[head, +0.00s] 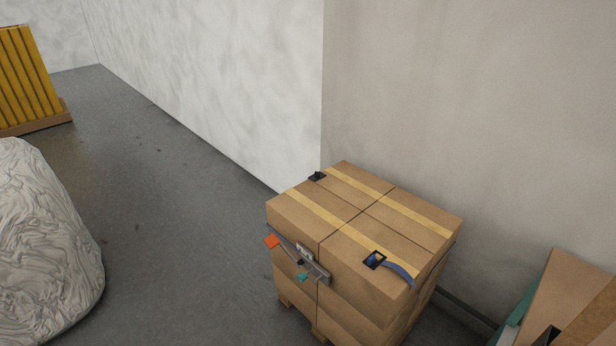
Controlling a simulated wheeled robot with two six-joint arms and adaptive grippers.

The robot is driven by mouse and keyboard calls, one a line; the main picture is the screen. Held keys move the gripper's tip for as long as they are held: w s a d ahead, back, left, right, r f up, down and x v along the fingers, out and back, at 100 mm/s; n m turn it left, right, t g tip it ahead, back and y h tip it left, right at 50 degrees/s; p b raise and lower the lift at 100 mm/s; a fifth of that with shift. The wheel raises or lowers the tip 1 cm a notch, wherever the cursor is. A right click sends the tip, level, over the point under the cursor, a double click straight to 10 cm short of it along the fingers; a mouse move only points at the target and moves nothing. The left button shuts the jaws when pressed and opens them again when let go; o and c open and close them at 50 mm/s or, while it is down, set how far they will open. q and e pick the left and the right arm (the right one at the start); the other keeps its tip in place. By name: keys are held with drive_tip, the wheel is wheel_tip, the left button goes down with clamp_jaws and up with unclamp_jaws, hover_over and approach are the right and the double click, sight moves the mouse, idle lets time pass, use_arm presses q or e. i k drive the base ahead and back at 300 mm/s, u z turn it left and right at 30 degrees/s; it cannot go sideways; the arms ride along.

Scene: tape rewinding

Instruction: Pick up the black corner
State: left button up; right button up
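A small black corner piece (317,176) lies on the far left top edge of a stack of cardboard boxes (425,218). A second black piece (375,260), shaped like an open square frame, sits on top near the front right edge. A blue strap (399,273) runs from this frame over the box edge. I cannot tell which black piece is the one named. Neither of my grippers shows in the head view.
A grey metal tool (312,264) with orange and teal ends is at the stack's front left face. A white wrapped bundle (45,245) stands at left. A yellow stack (25,78) is far left. Cardboard and teal items (560,300) are lower right. Floor between is clear.

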sight(314, 177)
drive_tip(key=u, duration=0.7)
drive_tip(key=i, duration=0.75)
drive_tip(key=u, duration=0.85)
drive_tip(key=i, duration=1.05)
drive_tip(key=z, duration=0.55)
drive_tip(key=i, duration=0.8)
drive_tip(key=z, duration=1.15)
drive_tip(key=i, duration=0.25)
drive_tip(key=z, duration=0.15)
